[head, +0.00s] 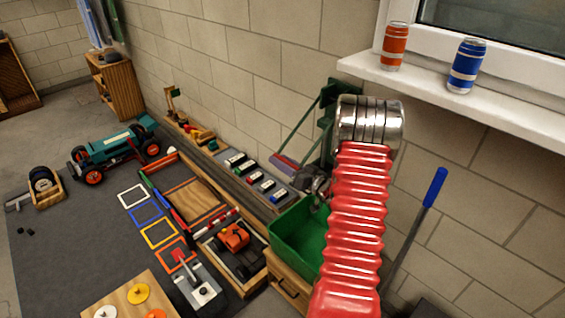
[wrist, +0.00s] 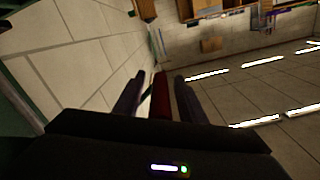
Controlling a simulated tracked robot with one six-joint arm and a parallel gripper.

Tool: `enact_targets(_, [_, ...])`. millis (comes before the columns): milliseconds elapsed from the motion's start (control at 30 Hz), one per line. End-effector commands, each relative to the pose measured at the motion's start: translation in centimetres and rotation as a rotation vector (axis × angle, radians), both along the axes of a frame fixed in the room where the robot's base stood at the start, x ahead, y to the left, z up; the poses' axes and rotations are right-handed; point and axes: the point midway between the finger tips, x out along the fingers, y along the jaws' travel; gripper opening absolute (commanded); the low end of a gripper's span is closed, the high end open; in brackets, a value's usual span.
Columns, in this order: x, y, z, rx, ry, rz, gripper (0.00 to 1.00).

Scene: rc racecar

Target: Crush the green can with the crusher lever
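No green can shows in either view. A green wall-mounted frame with slanting arms (head: 300,130) stands left of my red ribbed arm, which hides part of it; it looks like the crusher. A purple-red bar (head: 285,162) is at the low end of its arms. My gripper (head: 316,183) is partly hidden behind my arm, just right of this bar. In the wrist view, the two dark fingers of my gripper (wrist: 158,92) are apart. A dark red bar-like thing (wrist: 161,97) shows between them, with gaps on both sides; whether it is the same bar, I cannot tell.
An orange can (head: 395,47) and a blue can (head: 466,66) stand upright on the windowsill (head: 500,105). A blue-handled rod (head: 435,187) leans at right. A green bin (head: 295,238) is below my gripper. A teal car (head: 115,152) and several small parts occupy the mat and ledge.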

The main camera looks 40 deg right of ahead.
Motion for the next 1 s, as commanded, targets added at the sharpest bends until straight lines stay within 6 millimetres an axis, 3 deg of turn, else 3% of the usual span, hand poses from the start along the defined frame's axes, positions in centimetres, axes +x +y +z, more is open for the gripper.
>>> enact_targets(567, [-0.04,-0.01,0.01,0.0,0.0,0.0,0.0])
enact_targets(1000, [0.0,0.06,0.05,0.0,0.0,0.0,0.0])
